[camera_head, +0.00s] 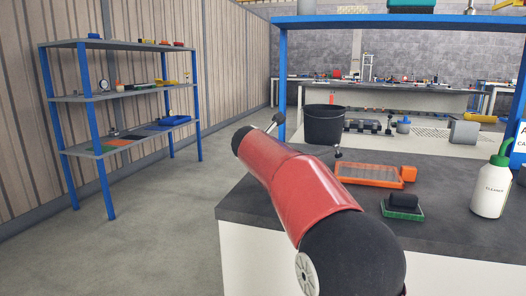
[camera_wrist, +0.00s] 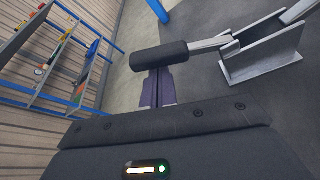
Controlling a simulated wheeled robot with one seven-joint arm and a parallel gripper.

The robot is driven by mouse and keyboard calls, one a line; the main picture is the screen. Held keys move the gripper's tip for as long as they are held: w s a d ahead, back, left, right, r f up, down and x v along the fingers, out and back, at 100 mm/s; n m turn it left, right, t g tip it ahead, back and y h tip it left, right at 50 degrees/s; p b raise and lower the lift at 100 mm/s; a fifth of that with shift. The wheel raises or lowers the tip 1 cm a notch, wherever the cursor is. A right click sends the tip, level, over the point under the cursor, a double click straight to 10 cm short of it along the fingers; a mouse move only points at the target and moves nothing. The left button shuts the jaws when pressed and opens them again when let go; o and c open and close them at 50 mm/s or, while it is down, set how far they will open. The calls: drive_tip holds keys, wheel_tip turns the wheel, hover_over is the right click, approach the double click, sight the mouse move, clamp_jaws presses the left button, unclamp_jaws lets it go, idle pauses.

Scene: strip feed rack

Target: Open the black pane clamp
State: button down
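In the wrist view, a black cylindrical handle (camera_wrist: 160,55) lies crosswise over the ends of my gripper's fingers. A silver lever (camera_wrist: 212,43) runs right from it to a grey metal bracket (camera_wrist: 262,58). These look like the pane clamp. My gripper (camera_wrist: 157,80) shows as two purplish fingers close together, with no clear gap. The handle hides the fingertips, so I cannot tell whether they touch it. In the head view, a small silver lever with a black end (camera_head: 278,118) shows just beyond my red arm; my gripper is hidden there.
On the dark worktop (camera_head: 455,235) are a black bucket (camera_head: 323,124), an orange frame (camera_head: 370,176), a green-based black block (camera_head: 403,207) and a white bottle (camera_head: 491,188). A blue-legged shelf (camera_head: 120,97) stands left. The floor (camera_head: 180,215) between shelf and worktop is clear.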

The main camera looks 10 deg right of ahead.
drive_tip(key=shift+s+d+r+m+t+y, duration=0.1)
drive_tip(key=shift+d+r+m+t+y, duration=0.15)
drive_tip(key=shift+r+m, duration=0.3)
drive_tip(key=shift+s+d+r+m+t+y, duration=0.15)
drive_tip(key=shift+r+m+y, duration=0.25)
drive_tip(key=shift+m, duration=0.25)
drive_tip(key=shift+w, duration=0.1)
